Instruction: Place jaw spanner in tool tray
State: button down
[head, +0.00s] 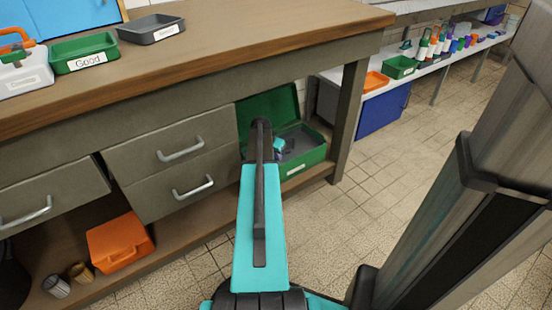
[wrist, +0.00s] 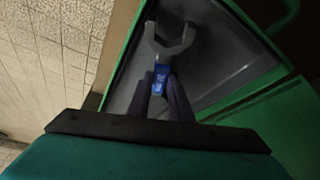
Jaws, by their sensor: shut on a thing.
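My gripper (wrist: 160,98) is shut on the jaw spanner (wrist: 168,52), which has a grey open-jaw head and a blue grip. The spanner's jaw points away from my gripper. Behind it in the wrist view is the dark grey tray floor (wrist: 220,50) inside a green box (wrist: 268,112). In the head view this open green box (head: 308,163) sits on the low shelf under the bench, with its lid up at the back. My arm hides part of the box, and the spanner cannot be made out there. I cannot tell whether the spanner touches the tray.
The bench (head: 210,60) overhangs the box, with drawers (head: 175,160) to its left and a bench leg (head: 348,120) to its right. An orange case (head: 120,242) is on the low shelf. A green bin (head: 84,52) and grey bin (head: 152,29) stand on top. The tiled floor at right is clear.

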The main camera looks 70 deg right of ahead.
jog(key=shift+a+f, duration=0.15)
jog(key=shift+f, duration=0.25)
jog(key=c, duration=1.6)
grip_release()
jog(key=shift+f, duration=0.1)
jog(key=shift+r, duration=0.2)
jog(key=shift+p+v, duration=1.4)
jog(key=shift+v, duration=2.35)
